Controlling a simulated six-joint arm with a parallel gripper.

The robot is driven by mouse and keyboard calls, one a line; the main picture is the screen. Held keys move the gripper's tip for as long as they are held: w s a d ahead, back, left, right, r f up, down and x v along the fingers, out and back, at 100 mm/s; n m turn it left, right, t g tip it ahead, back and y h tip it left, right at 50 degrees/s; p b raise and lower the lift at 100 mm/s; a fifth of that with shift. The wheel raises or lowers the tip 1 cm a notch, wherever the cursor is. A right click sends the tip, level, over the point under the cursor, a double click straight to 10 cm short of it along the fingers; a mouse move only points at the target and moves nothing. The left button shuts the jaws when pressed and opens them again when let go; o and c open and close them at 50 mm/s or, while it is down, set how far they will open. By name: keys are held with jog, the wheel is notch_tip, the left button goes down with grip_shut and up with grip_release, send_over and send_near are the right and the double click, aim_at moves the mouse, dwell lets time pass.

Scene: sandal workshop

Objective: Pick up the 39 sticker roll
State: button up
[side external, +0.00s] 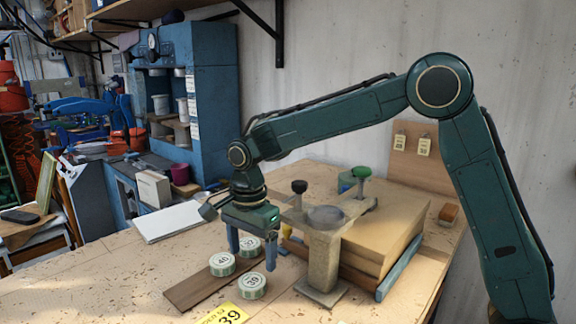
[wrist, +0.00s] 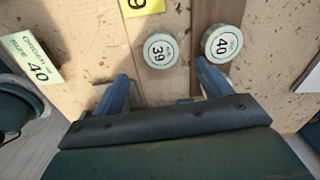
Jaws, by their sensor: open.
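The 39 sticker roll (side external: 252,286) is a short pale-green and white cylinder lying flat, its label facing up, at the front right of the group. In the wrist view the 39 roll (wrist: 160,50) lies just beyond the fingertips, roughly in line with the gap. My gripper (side external: 252,248) is open and empty, pointing down above and behind the 39 roll, apart from it. Its two blue fingers also show in the wrist view (wrist: 163,82). A 40 roll (side external: 222,264) sits to the left; it also shows in the wrist view (wrist: 222,43).
A third roll (side external: 249,246), its number hard to read, stands between the fingers in the side view. A yellow 39 card (side external: 226,315) is in front. A metal stand (side external: 322,262) rises close on the right.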

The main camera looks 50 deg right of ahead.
aim_at(252, 280)
jog(key=shift+f, duration=0.65)
jog(key=shift+f, duration=0.1)
jog(key=shift+w+a+f, duration=0.1)
jog(key=shift+a+f, duration=0.05)
jog(key=shift+f, duration=2.35)
jog(key=c, duration=1.1)
